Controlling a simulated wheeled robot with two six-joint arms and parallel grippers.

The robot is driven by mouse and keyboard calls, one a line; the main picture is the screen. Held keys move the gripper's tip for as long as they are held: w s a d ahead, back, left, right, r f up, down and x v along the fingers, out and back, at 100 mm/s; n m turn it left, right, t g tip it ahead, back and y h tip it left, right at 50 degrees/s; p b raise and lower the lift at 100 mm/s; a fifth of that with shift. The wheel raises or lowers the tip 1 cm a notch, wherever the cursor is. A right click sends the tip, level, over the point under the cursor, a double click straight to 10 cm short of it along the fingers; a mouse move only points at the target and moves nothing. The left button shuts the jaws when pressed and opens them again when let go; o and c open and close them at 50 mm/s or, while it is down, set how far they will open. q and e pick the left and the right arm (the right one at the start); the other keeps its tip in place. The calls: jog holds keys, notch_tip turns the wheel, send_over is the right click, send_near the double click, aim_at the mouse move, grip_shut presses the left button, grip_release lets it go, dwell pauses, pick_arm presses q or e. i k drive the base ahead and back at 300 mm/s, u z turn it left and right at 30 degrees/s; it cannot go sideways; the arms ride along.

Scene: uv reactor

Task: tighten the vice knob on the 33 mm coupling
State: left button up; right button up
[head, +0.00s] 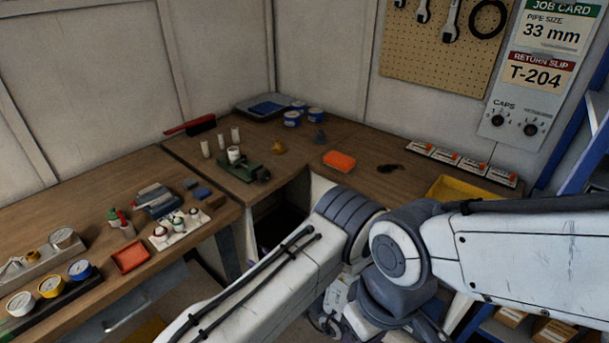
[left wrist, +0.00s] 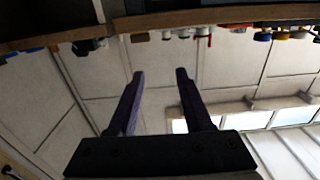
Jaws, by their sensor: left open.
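A small green vice (head: 240,171) stands on the back bench near its front edge. A white coupling (head: 234,154) is upright at the vice; whether the jaws touch it is too small to tell. A dark knob (head: 264,174) shows at the vice's right end. My left gripper (left wrist: 160,72) is open and empty in the left wrist view, its two dark fingers apart with only wall behind them. It is well away from the vice, which I cannot make out in that view. I do not see my right gripper.
Several white cylinders (head: 205,148) stand left of the vice. An orange tray (head: 339,160) and a yellow bin (head: 465,190) lie to the right. The left bench holds gauges (head: 50,286), a red tray (head: 130,256) and a white rack (head: 180,230). White arm links cross the foreground.

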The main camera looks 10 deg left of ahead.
aim_at(263, 174)
jog(key=i, duration=1.1)
jog(key=u, duration=0.15)
